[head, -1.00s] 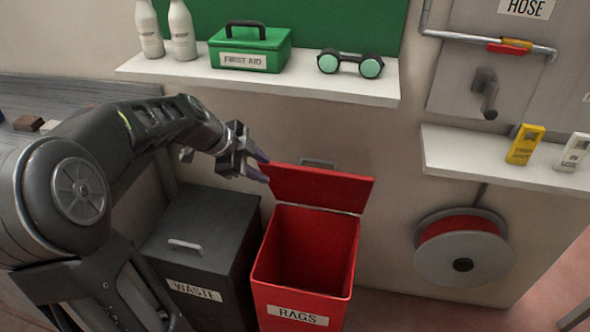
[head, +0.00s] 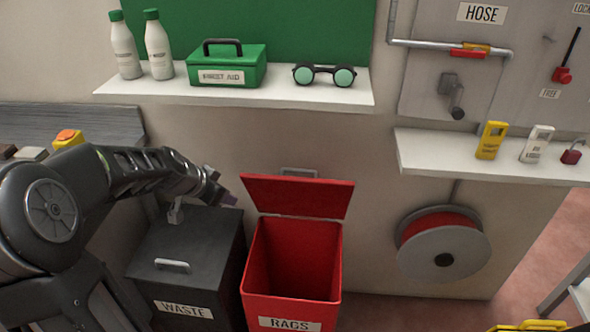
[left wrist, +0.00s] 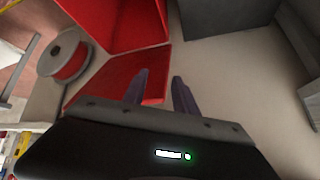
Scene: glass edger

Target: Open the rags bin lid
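The red rags bin (head: 291,262) stands on the floor by the wall, and its inside is visible. Its red lid (head: 297,196) stands raised at the back, leaning towards the wall, with a grey handle (head: 298,172) at its top edge. My left gripper (head: 226,197) is left of the lid, above the black waste bin, and seems apart from the lid. In the left wrist view, my left gripper's two fingers (left wrist: 160,90) are spread with nothing between them. The lid (left wrist: 122,80) and the open bin (left wrist: 115,22) show beyond them. My right gripper is not seen.
The black waste bin (head: 186,258) stands shut, left of the rags bin. A shelf (head: 235,92) above holds bottles, a first aid box (head: 228,66) and goggles (head: 324,75). A hose reel (head: 443,246) hangs at right. Another shelf (head: 490,158) holds tags and a padlock.

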